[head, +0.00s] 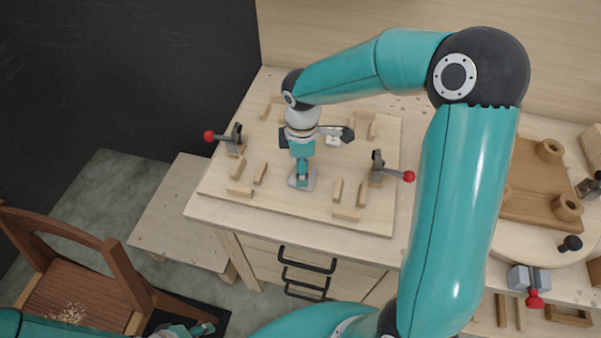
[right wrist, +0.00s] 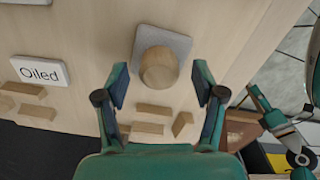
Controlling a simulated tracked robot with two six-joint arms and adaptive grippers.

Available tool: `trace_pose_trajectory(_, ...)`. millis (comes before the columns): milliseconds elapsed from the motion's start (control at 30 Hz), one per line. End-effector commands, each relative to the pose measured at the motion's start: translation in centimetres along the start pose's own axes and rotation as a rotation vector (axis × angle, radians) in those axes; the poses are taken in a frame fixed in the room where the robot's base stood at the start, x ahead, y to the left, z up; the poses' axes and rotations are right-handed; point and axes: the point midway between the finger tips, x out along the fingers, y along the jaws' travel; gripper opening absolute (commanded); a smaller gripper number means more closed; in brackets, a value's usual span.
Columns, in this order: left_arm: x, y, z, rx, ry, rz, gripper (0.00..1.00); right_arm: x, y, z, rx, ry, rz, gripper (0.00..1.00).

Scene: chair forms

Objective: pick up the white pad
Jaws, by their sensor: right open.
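The white pad is a pale grey-white square with a round wooden knob on top. In the right wrist view the pad (right wrist: 181,43) lies on the wooden board, just beyond and between my fingertips. In the head view the pad (head: 300,183) shows at the lower end of my right gripper (head: 302,165). My right gripper (right wrist: 160,85) is open and empty, pointing down, with a finger on each side of the knob and apart from it. My left gripper (head: 195,329) shows only in part at the bottom edge of the head view, and its jaws are unclear.
An "Oiled" sign (right wrist: 40,72) lies near the pad. Several wooden blocks (head: 345,214) and red-tipped clamps (head: 378,168) stand on the board (head: 300,213). A brown chair (head: 85,277) stands at the lower left. A wooden tray (head: 535,190) is at the right.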

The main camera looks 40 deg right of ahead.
Motion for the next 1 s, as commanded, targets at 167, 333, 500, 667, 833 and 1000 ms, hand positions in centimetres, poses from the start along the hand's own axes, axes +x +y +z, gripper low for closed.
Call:
trace_pose_trajectory(167, -0.10, 0.04, 0.00, 0.000, 0.000, 0.000, 0.54, 0.92, 0.01, 0.05, 0.001, 0.001, 0.000, 0.69)
trace_pose_trajectory(333, -0.07, 0.03, 0.00, 0.000, 0.000, 0.000, 0.54, 0.90, 0.01, 0.04, 0.001, 0.001, 0.001, 0.67)
trace_pose_trajectory(500, -0.07, 0.03, 0.00, 0.000, 0.000, 0.000, 0.54, 0.88, 0.01, 0.04, 0.001, 0.001, 0.001, 0.39)
trace_pose_trajectory(667, -0.07, 0.03, 0.00, 0.000, 0.000, 0.000, 0.54, 0.87, 0.01, 0.03, 0.001, 0.001, 0.000, 0.12)
trace_pose_trajectory(833, -0.08, 0.03, 0.00, 0.000, 0.000, 0.000, 0.54, 0.85, 0.01, 0.02, 0.000, 0.001, 0.001, 0.04)
trace_pose_trajectory(1000, -0.07, 0.03, 0.00, 0.000, 0.000, 0.000, 0.54, 0.72, 0.03, 0.00, 0.000, 0.001, 0.001, 0.04)
